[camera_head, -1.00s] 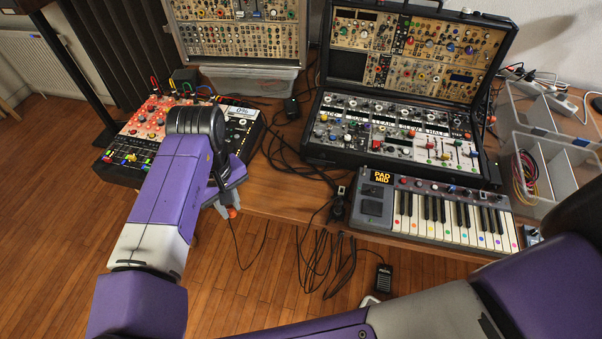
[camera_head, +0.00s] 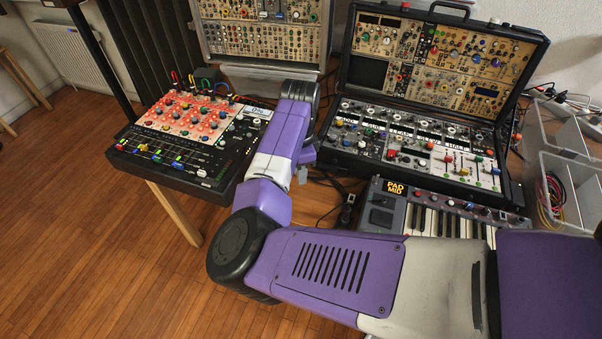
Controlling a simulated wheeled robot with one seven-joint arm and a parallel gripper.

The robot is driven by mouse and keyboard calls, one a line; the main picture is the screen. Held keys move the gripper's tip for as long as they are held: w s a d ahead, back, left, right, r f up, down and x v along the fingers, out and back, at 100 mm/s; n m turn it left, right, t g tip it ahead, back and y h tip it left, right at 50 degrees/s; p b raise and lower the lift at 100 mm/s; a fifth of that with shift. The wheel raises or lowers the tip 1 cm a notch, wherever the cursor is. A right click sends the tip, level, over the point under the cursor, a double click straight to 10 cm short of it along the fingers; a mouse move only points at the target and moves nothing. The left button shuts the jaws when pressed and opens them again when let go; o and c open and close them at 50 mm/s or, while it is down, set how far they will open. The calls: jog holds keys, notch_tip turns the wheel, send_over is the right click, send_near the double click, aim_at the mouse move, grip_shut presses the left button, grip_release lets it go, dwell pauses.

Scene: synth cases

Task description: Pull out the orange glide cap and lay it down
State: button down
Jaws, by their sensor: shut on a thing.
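My gripper (camera_head: 303,172) is beyond the purple forearm, over the table between the red-and-black mixer and the open synth case. Its grey fingertips point down, and the arm covers much of it. No orange shows at the fingertips now, so the orange glide cap is hidden; an orange bit shows there in the earlier frame. The open synth case (camera_head: 432,45) stands to the right of the gripper, with a lower panel of knobs and coloured sliders (camera_head: 465,171).
The mixer (camera_head: 185,140) with patch cables is at the left. A keyboard (camera_head: 385,200) lies in front of the case, partly behind my arm. Clear bins (camera_head: 560,165) stand at the right. A second synth case (camera_head: 262,38) is at the back. Loose black cables lie near the gripper.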

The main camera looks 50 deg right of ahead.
jog(key=shift+d+f, duration=0.15)
jog(key=shift+f, duration=0.1)
notch_tip(320, 180, down, 6)
jog(key=b, duration=0.5)
jog(key=shift+r, duration=0.2)
jog(key=c, duration=1.2)
grip_release()
jog(key=shift+r, duration=3.95)
